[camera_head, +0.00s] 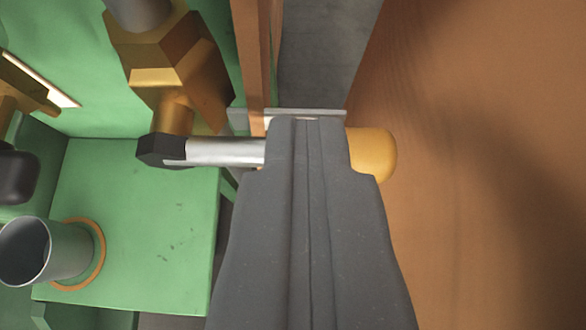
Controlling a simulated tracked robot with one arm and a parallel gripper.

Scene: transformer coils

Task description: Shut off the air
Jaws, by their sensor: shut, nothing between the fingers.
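A brass valve body (178,72) hangs at the upper left on a grey pipe. Its handle has a black hub (160,150), a silver lever (225,152) pointing right, and a rounded yellow end (374,152). My dark grey gripper (307,121) reaches up from the bottom with its two fingers shut together and nothing between them. Its tip lies across the lever in the picture and hides the middle part of the handle. I cannot tell whether the fingers touch the handle.
A green housing (140,230) fills the left, with a grey open tube (40,250) in an orange ring. Another brass part (22,88) and a black knob (16,177) are at the left edge. A large orange-brown surface (480,170) fills the right. A narrow brown post (254,50) stands behind the lever.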

